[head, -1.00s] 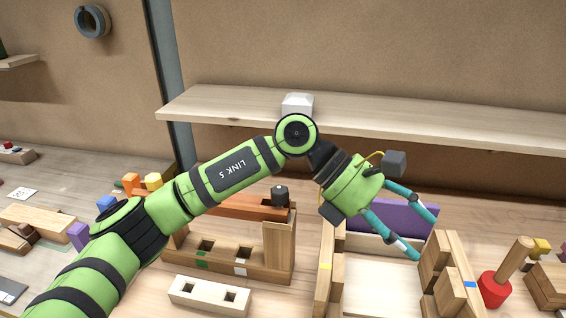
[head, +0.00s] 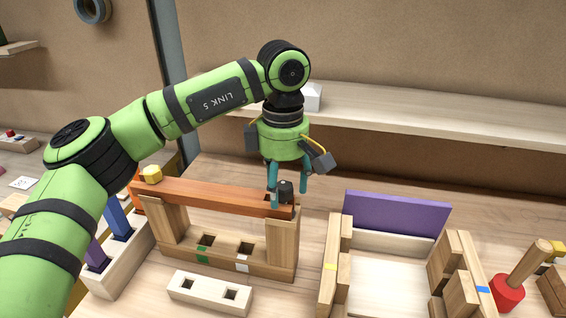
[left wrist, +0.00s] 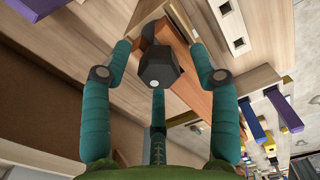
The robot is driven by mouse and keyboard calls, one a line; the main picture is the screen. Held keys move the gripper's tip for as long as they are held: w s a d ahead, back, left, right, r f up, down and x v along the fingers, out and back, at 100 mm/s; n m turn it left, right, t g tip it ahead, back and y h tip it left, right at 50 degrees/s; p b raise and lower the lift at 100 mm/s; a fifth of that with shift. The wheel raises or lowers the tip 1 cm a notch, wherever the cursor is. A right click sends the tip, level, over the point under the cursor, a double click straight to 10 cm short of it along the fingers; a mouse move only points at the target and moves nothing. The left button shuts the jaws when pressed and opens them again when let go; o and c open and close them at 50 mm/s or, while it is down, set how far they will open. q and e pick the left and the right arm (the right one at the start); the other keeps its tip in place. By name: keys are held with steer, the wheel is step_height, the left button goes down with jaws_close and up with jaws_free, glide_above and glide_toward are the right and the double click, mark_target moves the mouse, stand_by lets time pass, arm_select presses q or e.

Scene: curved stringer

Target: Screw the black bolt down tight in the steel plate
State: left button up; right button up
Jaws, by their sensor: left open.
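The black bolt (head: 286,187) stands upright at the right end of a reddish-brown wooden beam (head: 215,196). I cannot make out a steel plate; the bolt's lower part is hidden. My left gripper (head: 288,196) points down over the bolt, its teal fingers open on either side of it. In the left wrist view the bolt's dark faceted head (left wrist: 158,72) lies between the spread fingers of the left gripper (left wrist: 165,62), with visible gaps on both sides. My right gripper is not in view.
A holed white block (head: 210,292) lies in front of the beam's wooden stand (head: 281,245). A purple board (head: 397,215) stands in a wooden frame to the right. A red-headed mallet (head: 508,291) is farther right. A shelf (head: 420,120) runs behind the gripper.

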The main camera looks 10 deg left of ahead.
arm_select(q)
steer(key=shift+f, duration=0.65)
jaws_close()
steer(key=m, duration=0.4)
steer(key=shift+s+f+m+p, duration=0.1)
steer(key=shift+f+m+p, duration=0.05)
steer(key=shift+m+p, duration=0.15)
steer(key=m, duration=0.3)
steer(key=shift+d+f, duration=0.1)
steer(key=shift+f, duration=0.05)
steer(key=shift+s+f, duration=0.1)
